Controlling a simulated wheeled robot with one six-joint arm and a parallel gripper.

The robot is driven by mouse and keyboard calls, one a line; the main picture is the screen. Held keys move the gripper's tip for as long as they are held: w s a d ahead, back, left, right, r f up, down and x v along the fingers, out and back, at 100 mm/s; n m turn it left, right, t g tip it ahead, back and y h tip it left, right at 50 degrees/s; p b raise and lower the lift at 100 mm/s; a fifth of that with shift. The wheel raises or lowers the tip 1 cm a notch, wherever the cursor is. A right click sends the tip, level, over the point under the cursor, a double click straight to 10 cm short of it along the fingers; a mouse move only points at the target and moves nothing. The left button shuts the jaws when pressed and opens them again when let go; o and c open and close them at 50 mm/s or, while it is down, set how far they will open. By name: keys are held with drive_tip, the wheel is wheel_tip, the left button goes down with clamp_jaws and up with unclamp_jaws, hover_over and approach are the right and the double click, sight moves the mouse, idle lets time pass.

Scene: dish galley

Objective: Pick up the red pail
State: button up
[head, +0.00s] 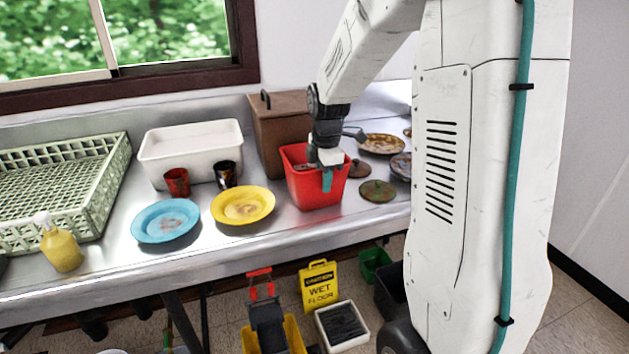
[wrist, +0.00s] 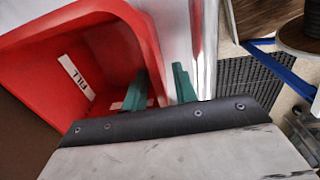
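The red pail (head: 316,191) stands upright on the steel counter, right of centre in the head view. In the wrist view the red pail (wrist: 95,35) fills the upper left, and a white "FILL" label shows on its inside. My gripper (head: 326,172) points down at the pail's front rim. In the wrist view my gripper (wrist: 160,72) has one teal finger inside the pail and the other outside, with the wall between them. A gap shows between the outer finger and the wall, so the gripper is open.
A brown bin (head: 280,130) stands close behind the pail. A yellow plate (head: 243,205) and a blue plate (head: 166,220) lie to the left, with a dark cup (head: 226,175) behind them. A greenish lid (head: 377,191) lies right of the pail. The counter's front edge is near.

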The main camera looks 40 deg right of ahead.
drive_tip(key=shift+f, duration=0.5)
clamp_jaws()
